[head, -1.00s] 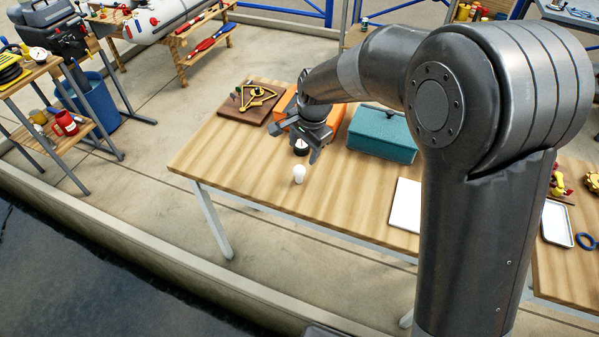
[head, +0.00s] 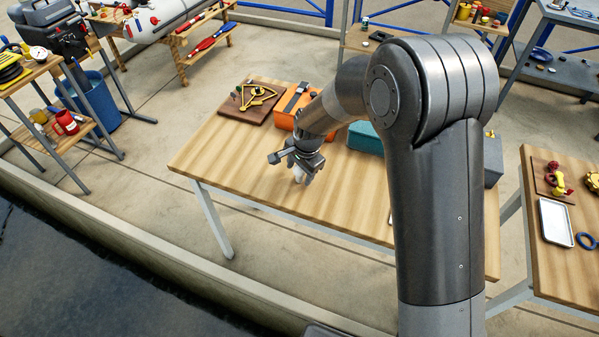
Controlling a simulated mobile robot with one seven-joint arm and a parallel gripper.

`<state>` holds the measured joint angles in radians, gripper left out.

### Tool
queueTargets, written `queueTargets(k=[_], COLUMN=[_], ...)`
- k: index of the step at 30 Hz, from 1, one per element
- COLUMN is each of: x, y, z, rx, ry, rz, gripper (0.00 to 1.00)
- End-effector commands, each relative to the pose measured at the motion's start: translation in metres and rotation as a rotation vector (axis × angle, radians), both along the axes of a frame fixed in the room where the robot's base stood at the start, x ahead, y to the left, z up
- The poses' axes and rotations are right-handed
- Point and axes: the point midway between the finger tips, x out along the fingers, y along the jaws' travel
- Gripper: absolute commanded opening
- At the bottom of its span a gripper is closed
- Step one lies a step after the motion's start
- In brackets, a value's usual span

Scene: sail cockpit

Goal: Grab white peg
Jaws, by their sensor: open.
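The white peg (head: 299,175) stands on the light wooden table (head: 240,170), near its front edge. My gripper (head: 296,168) is open and right at the peg, in front of its upper part in the head view. The fingers hide most of the peg; only a small white part shows between and below them. I cannot tell whether the fingers touch it.
A brown board with a yellow sextant (head: 258,97) lies at the table's back left. An orange box (head: 290,105) and a teal box (head: 366,138) stand behind my gripper, partly hidden by my arm. The table's left part is clear.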

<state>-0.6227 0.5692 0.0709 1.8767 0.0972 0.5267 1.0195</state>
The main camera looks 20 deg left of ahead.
Motion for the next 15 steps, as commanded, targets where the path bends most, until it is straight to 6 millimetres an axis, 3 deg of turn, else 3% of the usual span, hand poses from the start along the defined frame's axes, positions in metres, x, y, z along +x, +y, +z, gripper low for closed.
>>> queueTargets(k=[4, 15], x=[-0.0001, -0.0001], y=[0.0001, 0.0001], z=[0.0005, 0.0007], rx=[0.0, 0.0], ry=[0.0, 0.0], rz=[0.0, 0.0], gripper=[0.57, 0.26])
